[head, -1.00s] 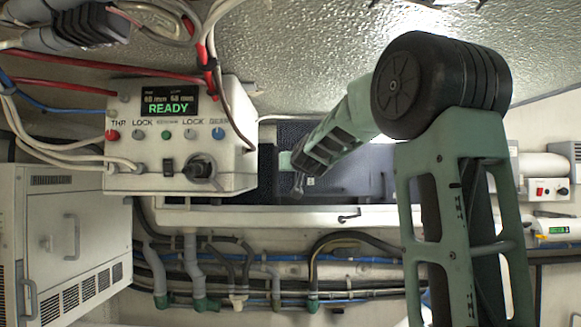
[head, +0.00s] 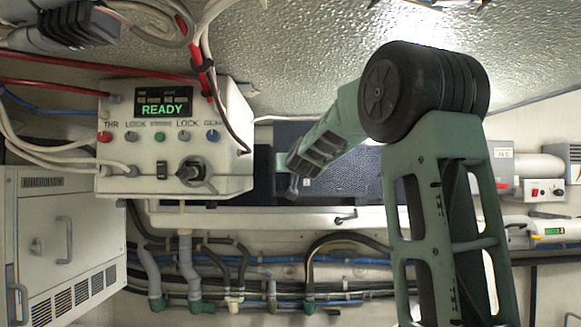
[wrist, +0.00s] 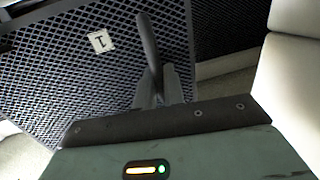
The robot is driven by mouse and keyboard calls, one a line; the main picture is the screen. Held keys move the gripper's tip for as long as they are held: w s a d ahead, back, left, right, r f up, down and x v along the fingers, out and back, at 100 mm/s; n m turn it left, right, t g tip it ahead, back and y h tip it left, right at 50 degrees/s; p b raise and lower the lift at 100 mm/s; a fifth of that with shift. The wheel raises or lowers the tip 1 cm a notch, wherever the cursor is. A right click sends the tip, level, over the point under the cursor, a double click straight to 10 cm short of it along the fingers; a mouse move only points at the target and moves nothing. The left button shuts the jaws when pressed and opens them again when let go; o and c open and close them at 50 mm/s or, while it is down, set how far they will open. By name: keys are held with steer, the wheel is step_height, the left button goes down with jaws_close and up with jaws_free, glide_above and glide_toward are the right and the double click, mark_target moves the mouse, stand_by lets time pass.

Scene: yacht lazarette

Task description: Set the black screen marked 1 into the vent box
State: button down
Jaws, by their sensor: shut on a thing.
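The black screen marked 1 (wrist: 75,65) is a dark mesh panel with a small white label reading 1. It fills the left of the wrist view, tilted in the picture. My gripper (wrist: 158,72) is shut on it, with the fingers at its right part; the exact grip point is partly hidden. In the head view my gripper (head: 292,186) is beside the white control box, in front of a dark panel (head: 345,172) with a small white tag, seemingly the screen. I cannot clearly make out the vent box; the dark opening behind is mostly covered.
A white control box (head: 120,172) with a READY display stands close left of my gripper. A white ledge (head: 290,218) runs below, with hoses (head: 185,262) under it. Another dark mesh surface (wrist: 215,25) and pale walls (wrist: 295,80) show in the wrist view.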

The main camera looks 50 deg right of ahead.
steer(key=s+d+x, duration=0.1)
steer(key=d+x, duration=0.1)
steer(key=x, duration=1.2)
steer(key=shift+s+r, duration=0.3)
steer(key=shift+r, duration=0.1)
stand_by(0.6)
steer(key=shift+b, duration=0.35)
stand_by(1.6)
